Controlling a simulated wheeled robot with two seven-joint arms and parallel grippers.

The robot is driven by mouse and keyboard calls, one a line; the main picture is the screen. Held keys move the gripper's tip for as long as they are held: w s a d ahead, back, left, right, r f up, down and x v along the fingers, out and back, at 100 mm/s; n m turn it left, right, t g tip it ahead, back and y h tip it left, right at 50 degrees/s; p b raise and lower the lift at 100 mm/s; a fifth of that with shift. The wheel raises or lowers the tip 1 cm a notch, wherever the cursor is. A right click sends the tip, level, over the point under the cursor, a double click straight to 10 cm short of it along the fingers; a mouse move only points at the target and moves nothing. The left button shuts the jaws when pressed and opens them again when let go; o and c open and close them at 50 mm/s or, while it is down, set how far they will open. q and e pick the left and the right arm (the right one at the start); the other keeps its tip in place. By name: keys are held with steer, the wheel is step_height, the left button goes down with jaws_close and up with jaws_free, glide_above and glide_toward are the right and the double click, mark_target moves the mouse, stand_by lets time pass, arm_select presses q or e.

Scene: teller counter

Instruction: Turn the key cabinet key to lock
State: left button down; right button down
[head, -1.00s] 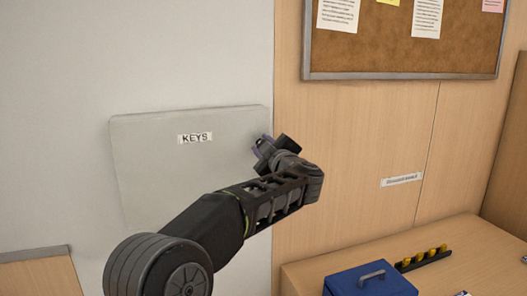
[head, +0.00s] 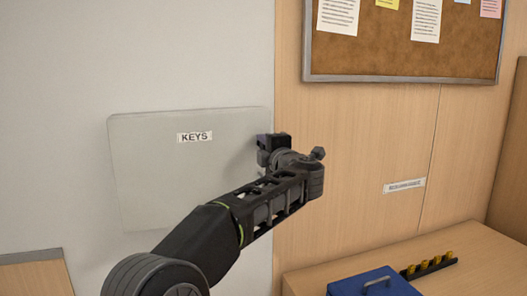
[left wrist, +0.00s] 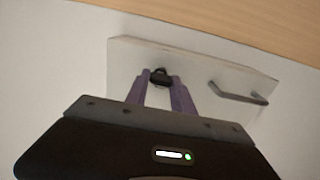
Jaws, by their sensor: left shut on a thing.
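The grey key cabinet (head: 150,185) with a KEYS label (head: 194,137) hangs on the white wall, its door closed. It also shows in the left wrist view (left wrist: 200,70), with a bar handle (left wrist: 238,93) to the right. My left gripper (head: 266,150) is at the cabinet's right edge in the head view, and the wrist hides the key there. In the left wrist view, the purple fingers (left wrist: 160,84) are shut on the dark key (left wrist: 159,77) at the cabinet face. The right gripper is not in view.
A wooden counter (head: 470,265) at lower right holds a blue box (head: 372,284) and a black strip with several yellow pieces (head: 430,265). A corkboard (head: 400,45) with papers hangs above. The wall panel (head: 350,170) between is clear apart from a small label (head: 404,186).

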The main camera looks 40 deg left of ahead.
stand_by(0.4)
arm_select(q)
steer(key=c, duration=1.1)
jaws_free()
steer(key=shift+d, duration=0.15)
steer(key=b+v, duration=0.2)
steer(key=v, duration=0.5)
steer(key=shift+s+d, duration=0.2)
steer(key=shift+d, duration=0.05)
